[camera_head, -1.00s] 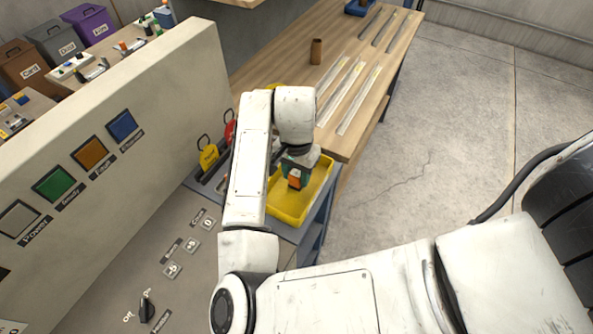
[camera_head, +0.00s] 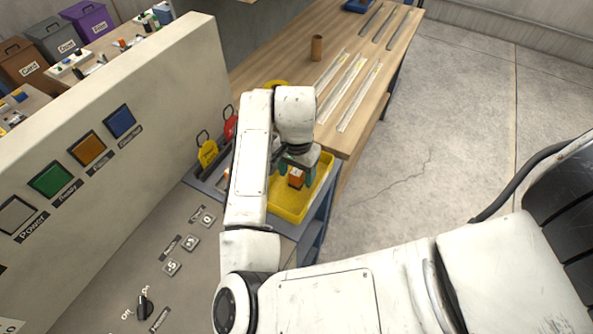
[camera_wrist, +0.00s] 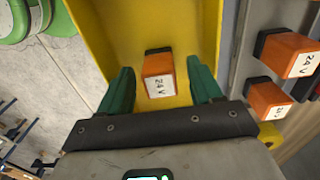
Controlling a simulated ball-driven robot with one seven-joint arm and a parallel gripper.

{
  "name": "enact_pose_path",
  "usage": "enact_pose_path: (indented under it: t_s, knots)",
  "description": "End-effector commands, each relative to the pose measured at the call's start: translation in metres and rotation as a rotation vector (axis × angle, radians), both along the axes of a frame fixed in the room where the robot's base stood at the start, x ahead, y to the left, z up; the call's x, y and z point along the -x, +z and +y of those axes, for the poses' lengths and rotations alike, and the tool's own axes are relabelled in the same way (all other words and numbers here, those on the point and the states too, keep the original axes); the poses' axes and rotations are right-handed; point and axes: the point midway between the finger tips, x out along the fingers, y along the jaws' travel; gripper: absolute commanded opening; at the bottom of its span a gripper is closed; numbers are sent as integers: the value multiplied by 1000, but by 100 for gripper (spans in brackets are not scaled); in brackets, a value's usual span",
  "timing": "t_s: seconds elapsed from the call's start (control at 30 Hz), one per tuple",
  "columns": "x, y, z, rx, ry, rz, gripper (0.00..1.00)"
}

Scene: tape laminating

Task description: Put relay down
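An orange relay (camera_wrist: 158,77) with a black end and a white "24 V" label is in the yellow tray (camera_wrist: 118,22). My gripper (camera_wrist: 159,67) is open, with one green finger on each side of the relay and a clear gap to both. In the head view the relay (camera_head: 296,179) shows inside the yellow tray (camera_head: 291,213), just below my gripper (camera_head: 297,170). My arm hides part of the tray there.
In the wrist view, two more orange relays, an upper one (camera_wrist: 287,53) and a lower one (camera_wrist: 268,99), sit on a grey surface beside the tray. A yellow tag (camera_head: 208,153) and a red tag (camera_head: 230,128) hang left of my arm. A wooden bench (camera_head: 270,62) holds metal strips.

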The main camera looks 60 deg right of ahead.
Motion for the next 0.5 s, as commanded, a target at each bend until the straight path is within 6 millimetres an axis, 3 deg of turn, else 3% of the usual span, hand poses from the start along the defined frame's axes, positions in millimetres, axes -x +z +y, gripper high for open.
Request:
enact_pose_path:
  t_s: [0.27,0.5]
  knots:
    - [0,2,0,0,0,0,66]
    - [-1,28,-1,2,-1,-3,66]
